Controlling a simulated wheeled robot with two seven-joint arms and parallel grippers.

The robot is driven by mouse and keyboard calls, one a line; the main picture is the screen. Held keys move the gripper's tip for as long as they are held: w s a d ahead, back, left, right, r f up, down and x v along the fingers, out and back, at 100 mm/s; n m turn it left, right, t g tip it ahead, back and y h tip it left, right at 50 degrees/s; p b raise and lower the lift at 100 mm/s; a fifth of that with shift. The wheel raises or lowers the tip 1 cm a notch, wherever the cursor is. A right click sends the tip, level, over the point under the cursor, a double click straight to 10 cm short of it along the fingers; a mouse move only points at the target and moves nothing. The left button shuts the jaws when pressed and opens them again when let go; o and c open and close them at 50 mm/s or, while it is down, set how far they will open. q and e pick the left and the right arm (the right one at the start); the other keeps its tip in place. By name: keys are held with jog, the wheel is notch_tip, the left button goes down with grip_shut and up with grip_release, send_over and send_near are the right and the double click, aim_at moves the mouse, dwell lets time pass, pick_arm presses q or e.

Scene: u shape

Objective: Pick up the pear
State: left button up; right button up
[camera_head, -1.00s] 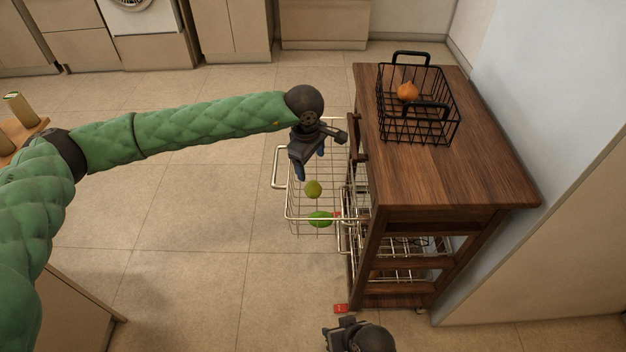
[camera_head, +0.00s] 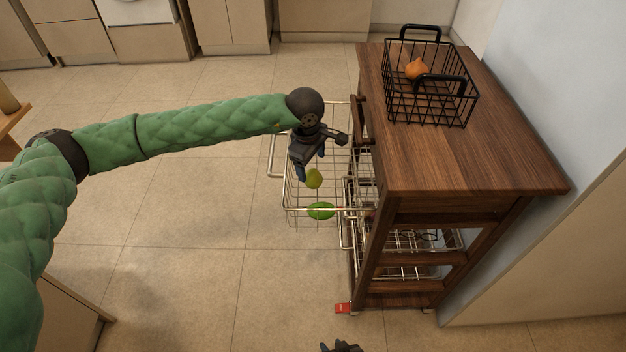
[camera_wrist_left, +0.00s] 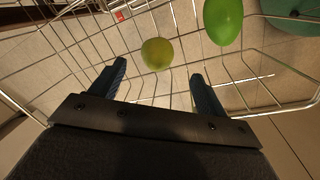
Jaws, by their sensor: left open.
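A yellow-green fruit, which looks like the pear (camera_head: 314,178), lies in a pulled-out wire basket (camera_head: 288,190) on the side of the wooden cart. It also shows in the left wrist view (camera_wrist_left: 157,54), between and beyond the fingertips. A bright green oval fruit (camera_head: 321,211) lies nearby in the same basket. My left gripper (camera_head: 311,164) is open and empty, pointing down over the basket, just above the pear; its two dark blue fingers show in the left wrist view (camera_wrist_left: 158,72). My right gripper (camera_head: 341,347) is mostly cut off at the bottom edge; its jaws cannot be made out.
The wooden cart (camera_head: 450,165) stands right of the basket against the wall. A black wire basket (camera_head: 445,110) with an orange item (camera_head: 417,69) stands on top. A red item (camera_head: 343,308) lies by the cart's foot. The floor to the left is clear.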

aim_at(312, 170)
pick_arm(q)
jog(key=shift+w+d+f+p, duration=0.1)
jog(key=shift+w+f, duration=0.1)
jog(key=shift+f, duration=0.9)
jog(key=shift+w+d+f+p, duration=0.1)
jog(key=shift+w+f, duration=0.15)
jog(key=shift+f, duration=0.85)
jog(key=shift+w+f+p, duration=0.1)
jog(key=shift+w+f, duration=0.1)
jog(key=shift+f, duration=0.9)
jog(key=c, duration=1.1)
